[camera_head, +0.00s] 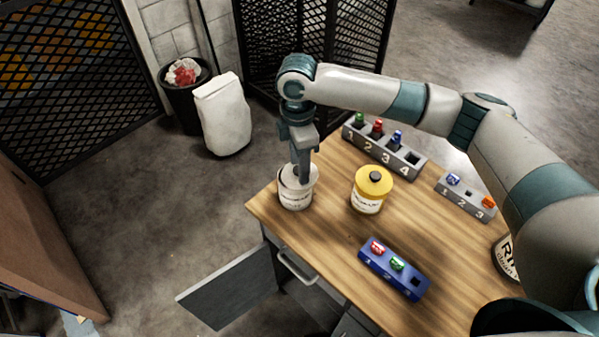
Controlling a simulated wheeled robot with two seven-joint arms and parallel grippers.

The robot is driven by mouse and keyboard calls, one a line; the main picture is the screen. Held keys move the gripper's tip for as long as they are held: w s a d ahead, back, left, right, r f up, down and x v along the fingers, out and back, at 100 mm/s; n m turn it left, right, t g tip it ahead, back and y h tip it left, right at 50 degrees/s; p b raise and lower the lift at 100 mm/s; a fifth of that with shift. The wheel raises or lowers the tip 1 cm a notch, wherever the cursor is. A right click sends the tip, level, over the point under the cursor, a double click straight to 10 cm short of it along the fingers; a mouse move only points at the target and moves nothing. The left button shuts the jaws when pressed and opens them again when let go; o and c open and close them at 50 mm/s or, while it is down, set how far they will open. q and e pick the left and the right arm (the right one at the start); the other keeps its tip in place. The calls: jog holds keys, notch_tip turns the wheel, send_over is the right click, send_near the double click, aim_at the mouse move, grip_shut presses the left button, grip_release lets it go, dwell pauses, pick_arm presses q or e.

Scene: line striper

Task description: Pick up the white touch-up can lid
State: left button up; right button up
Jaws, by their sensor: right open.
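The white touch-up can (295,198) stands upright near the left corner of the wooden table. Its white lid (291,179) shows at the top, partly hidden by my gripper. My right gripper (301,181) points down at the lid from above, its fingers at or just over it. It is open; I cannot tell whether the fingers touch the lid. My left gripper does not show.
A yellow-lidded can (371,190) stands right of the white can. A grey numbered rack (385,154), a smaller grey rack (465,198) and a blue rack (394,271) hold small coloured pieces. A door (230,288) hangs open below the table (330,225).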

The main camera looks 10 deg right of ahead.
grip_shut()
jog(key=shift+r, duration=0.2)
jog(key=shift+r+b, duration=0.25)
jog(key=shift+b, duration=0.05)
notch_tip(320, 180, up, 3)
jog(key=shift+r+b, duration=0.1)
jog(key=shift+b, duration=0.75)
jog(key=s+d+r+b, duration=0.3)
jog(key=s+d+r, duration=0.4)
jog(key=s, duration=0.2)
jog(key=shift+d, duration=0.1)
